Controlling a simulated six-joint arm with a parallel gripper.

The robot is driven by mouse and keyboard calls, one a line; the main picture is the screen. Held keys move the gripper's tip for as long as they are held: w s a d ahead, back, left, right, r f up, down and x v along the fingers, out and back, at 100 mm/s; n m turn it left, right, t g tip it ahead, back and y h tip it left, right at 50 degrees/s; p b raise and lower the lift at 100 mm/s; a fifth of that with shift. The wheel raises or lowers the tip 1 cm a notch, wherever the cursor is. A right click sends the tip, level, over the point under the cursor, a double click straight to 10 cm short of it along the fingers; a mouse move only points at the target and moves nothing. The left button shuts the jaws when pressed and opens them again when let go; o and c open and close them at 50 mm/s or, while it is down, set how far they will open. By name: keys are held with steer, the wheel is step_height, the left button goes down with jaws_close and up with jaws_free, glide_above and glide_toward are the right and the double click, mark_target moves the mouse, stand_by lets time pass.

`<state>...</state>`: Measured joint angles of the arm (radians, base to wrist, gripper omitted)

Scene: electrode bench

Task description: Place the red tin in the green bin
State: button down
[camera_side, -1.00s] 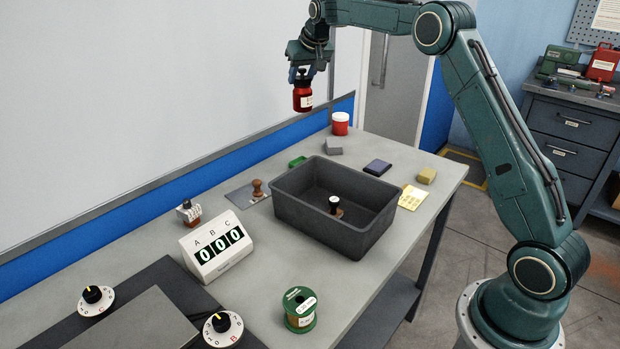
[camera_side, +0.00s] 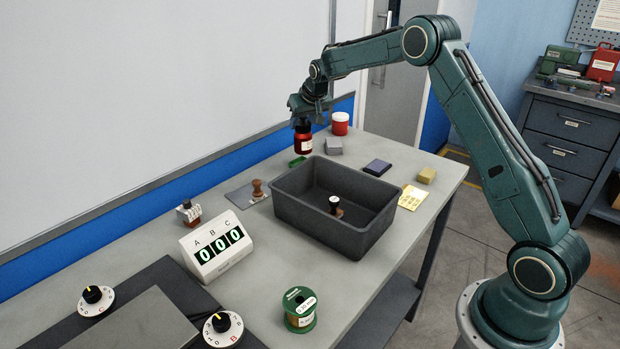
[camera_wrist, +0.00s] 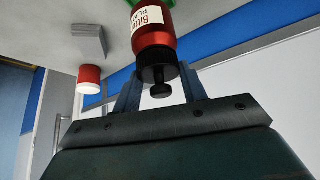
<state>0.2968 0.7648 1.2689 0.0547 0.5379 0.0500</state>
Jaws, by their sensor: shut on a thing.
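My gripper (camera_side: 305,123) points down and is shut on a red bottle (camera_side: 304,145) with a pale label and a black knobbed cap. The bottle hangs upright, just above or at the far side of a small low green tray (camera_side: 297,163); I cannot tell the gap. In the wrist view the bottle (camera_wrist: 154,30) is below the fingers (camera_wrist: 158,88), and a sliver of green (camera_wrist: 133,3) shows past it. A second red container, with a white lid (camera_side: 340,123), stands on the bench to the right; it also shows in the wrist view (camera_wrist: 89,80).
A dark grey open bin (camera_side: 310,218) holding a stamp (camera_side: 335,206) stands mid-bench, in front of the green tray. A grey block (camera_side: 333,146), a dark pad (camera_side: 377,167) and a yellow block (camera_side: 427,175) lie right. A brown-handled stamp (camera_side: 257,188) stands left.

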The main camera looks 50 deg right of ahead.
mark_target(303, 136)
steer(key=shift+f, duration=2.1)
steer(key=shift+f, duration=0.6)
steer(key=c, duration=0.8)
jaws_free()
steer(key=shift+s+r, duration=0.1)
steer(key=shift+r, duration=0.7)
steer(key=v, duration=1.1)
steer(key=shift+a+r, duration=0.15)
steer(key=shift+r, duration=0.05)
steer(key=shift+s, duration=0.1)
